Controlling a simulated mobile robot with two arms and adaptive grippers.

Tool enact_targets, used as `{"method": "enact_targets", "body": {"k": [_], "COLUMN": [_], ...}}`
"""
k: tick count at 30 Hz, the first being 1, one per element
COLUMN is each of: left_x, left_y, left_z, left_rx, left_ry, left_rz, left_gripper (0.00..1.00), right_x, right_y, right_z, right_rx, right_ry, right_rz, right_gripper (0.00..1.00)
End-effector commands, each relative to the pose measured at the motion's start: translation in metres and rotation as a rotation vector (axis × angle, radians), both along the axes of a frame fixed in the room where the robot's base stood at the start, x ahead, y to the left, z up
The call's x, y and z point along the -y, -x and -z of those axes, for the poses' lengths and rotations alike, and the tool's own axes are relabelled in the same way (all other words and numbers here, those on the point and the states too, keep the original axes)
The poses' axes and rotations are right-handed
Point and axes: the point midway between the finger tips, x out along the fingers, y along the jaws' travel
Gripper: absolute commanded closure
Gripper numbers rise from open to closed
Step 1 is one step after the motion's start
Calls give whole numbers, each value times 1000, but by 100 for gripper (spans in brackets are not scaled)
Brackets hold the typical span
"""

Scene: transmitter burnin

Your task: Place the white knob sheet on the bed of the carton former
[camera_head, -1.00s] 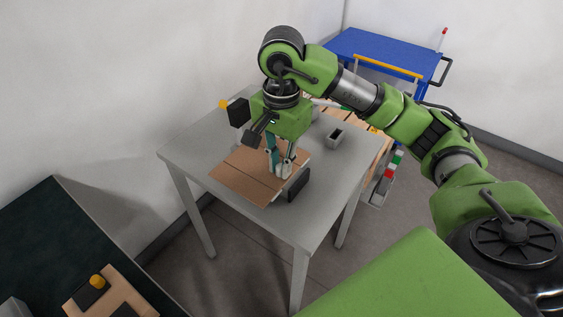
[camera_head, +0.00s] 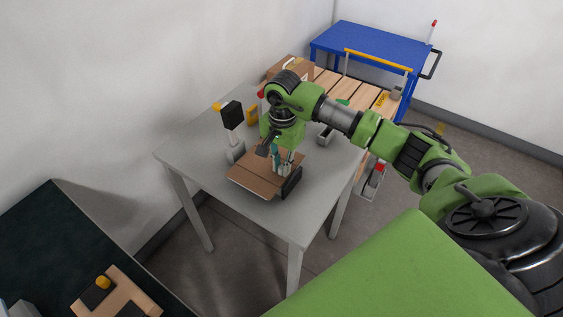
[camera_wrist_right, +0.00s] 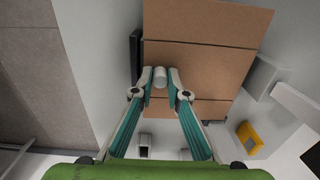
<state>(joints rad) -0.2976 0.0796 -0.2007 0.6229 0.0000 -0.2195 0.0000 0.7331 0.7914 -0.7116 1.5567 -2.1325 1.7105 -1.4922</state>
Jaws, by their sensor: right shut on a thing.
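My right gripper (camera_head: 284,168) points down over the grey table. In the right wrist view it (camera_wrist_right: 160,82) is shut on a small white knob (camera_wrist_right: 159,77). The knob stands on a brown cardboard sheet (camera_head: 258,176) with fold lines, which also shows in the wrist view (camera_wrist_right: 200,65). The sheet is over the table top; I cannot tell whether it touches what is below. A black upright plate (camera_head: 292,183) stands at its right edge. The bed of the carton former cannot be clearly made out under the sheet. My left gripper is not in view.
A grey block with a post and black panel (camera_head: 232,115) stands behind the sheet. A yellow item (camera_head: 252,114) is near it. A slatted wooden surface with a carton (camera_head: 290,68) and a blue cart (camera_head: 370,45) are beyond. The grey table's front (camera_head: 285,226) is clear.

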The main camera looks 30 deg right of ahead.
Motion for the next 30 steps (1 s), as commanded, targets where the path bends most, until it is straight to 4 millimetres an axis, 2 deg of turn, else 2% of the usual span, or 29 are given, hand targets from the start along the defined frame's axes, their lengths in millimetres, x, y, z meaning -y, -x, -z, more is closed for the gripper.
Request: {"method": "enact_targets", "body": {"k": [7,8,9,21,25,30], "left_x": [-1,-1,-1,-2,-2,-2], "left_y": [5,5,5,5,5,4], "left_z": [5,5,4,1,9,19], "left_rx": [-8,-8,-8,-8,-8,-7], "left_ry": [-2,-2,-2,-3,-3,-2], "left_rz": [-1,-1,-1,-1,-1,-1], "left_gripper": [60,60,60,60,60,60], "right_x": [0,0,0,0,1,0], "right_y": [0,0,0,-1,-2,-1], "right_z": [3,3,2,-3,-20,-58], "right_rx": [1,1,1,2,7,8], "right_ry": [0,0,-1,-1,0,0], "right_rz": [0,0,0,0,1,1], "right_gripper": [100,83,79,79,79,79]}}
